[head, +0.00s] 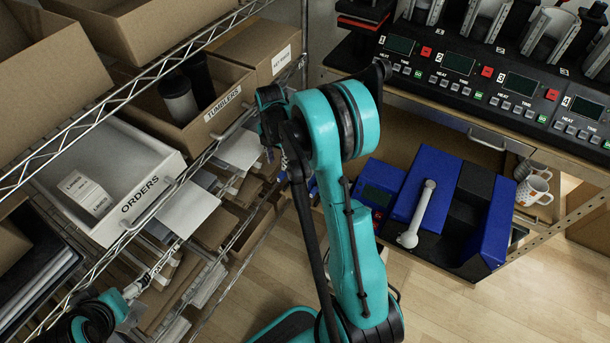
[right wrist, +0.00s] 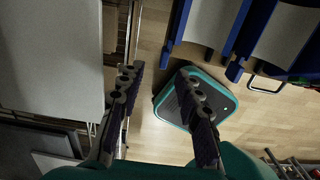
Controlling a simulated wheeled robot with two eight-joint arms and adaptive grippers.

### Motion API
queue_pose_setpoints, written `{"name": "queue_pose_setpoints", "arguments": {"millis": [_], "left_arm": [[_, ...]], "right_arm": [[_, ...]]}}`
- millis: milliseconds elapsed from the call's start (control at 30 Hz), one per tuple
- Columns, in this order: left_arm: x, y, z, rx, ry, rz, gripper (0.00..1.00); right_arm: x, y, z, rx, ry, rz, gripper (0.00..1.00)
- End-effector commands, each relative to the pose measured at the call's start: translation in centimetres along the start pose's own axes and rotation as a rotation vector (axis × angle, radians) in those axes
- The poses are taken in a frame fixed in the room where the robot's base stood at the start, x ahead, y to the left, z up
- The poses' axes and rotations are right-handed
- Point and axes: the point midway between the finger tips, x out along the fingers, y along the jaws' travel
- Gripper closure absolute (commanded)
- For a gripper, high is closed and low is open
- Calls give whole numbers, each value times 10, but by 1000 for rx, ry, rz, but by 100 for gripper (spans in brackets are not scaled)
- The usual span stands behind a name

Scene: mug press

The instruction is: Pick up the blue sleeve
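I cannot single out a separate blue sleeve in either view. A blue press (head: 423,190) with a white handle stands on the low shelf at right in the head view. Blue-edged grey pieces (right wrist: 235,45) show at the upper right of the right wrist view; I cannot tell what they are. My right gripper (head: 270,125) is beside the wire rack, partly hidden by its arm. In the right wrist view my right gripper (right wrist: 158,75) has its fingers apart with nothing between them, above the floor. My left arm shows at the lower left of the head view; its fingers are unclear.
A wire rack at left holds a white ORDERS bin (head: 105,165) with label packs and a TUMBLERS box (head: 222,103) with dark cups. Heat presses with control panels (head: 458,62) line the back right counter. Patterned mugs (head: 532,190) stand at right. Wooden floor (head: 440,305) is clear.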

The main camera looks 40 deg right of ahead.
Motion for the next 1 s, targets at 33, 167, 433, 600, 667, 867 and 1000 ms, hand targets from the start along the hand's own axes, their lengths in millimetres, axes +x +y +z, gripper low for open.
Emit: {"name": "queue_pose_setpoints", "arguments": {"millis": [33,167,433,600,667,867,1000], "left_arm": [[2,0,1,0,0,0,6],[6,0,5,0,0,0,6],[18,0,13,0,0,0,6],[28,0,20,0,0,0,6],[29,0,21,0,0,0,6],[28,0,20,0,0,0,6],[28,0,20,0,0,0,6]], "right_arm": [[6,0,1,-12,2,-3,66],[22,0,2,-16,3,-4,66],[50,-5,6,-14,2,-3,66],[76,-7,9,-16,2,-3,66],[80,-7,9,-15,2,-3,66],[79,-7,9,-15,2,-3,66],[79,-7,9,-15,2,-3,97]]}}
